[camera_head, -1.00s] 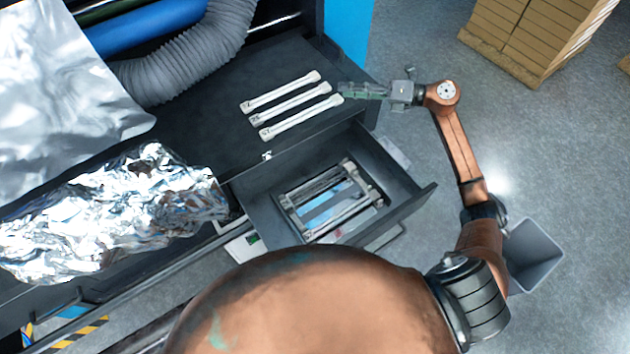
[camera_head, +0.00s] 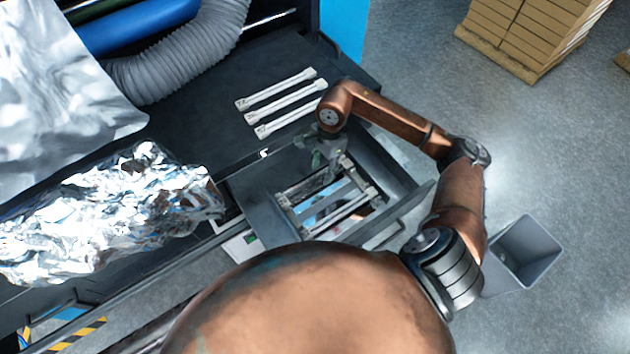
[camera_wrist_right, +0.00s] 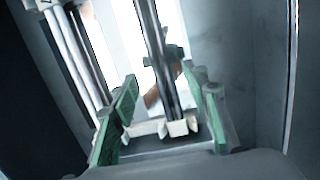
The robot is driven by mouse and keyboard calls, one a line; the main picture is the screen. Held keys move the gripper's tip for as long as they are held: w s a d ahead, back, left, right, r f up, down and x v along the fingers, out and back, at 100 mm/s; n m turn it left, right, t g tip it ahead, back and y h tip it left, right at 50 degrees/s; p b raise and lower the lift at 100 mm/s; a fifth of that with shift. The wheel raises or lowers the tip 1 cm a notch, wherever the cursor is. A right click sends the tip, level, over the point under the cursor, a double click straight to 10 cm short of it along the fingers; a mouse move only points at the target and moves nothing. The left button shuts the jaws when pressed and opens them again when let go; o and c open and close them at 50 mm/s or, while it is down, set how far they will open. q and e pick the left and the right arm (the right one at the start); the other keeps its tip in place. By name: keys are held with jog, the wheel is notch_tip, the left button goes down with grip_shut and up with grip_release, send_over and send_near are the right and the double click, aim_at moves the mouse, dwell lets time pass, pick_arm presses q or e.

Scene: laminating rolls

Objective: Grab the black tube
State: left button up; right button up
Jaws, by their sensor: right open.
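My right gripper (camera_head: 324,160) points down into the open drawer, over the far end of a group of tubes with pale end pieces. In the right wrist view, the open green-padded fingers (camera_wrist_right: 162,88) stand to either side of a dark, shiny tube (camera_wrist_right: 152,45), which looks like the black tube. Its pale end (camera_wrist_right: 180,127) lies low between the fingers. I cannot tell whether either finger touches it. In the head view the arm and gripper partly cover the dark tube. My left gripper is not in view.
Crumpled foil (camera_head: 110,215) lies to the left.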

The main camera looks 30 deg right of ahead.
aim_at(317, 182)
jog(key=f, duration=0.1)
jog(key=a+f+p, duration=0.1)
jog(key=f+p, duration=0.1)
jog(key=f, duration=0.1)
jog(key=shift+a, duration=0.4)
jog(key=shift+d+f, duration=0.1)
jog(key=shift+f, duration=0.2)
jog(key=shift+c, duration=0.4)
jog(key=shift+c, duration=0.8)
grip_shut()
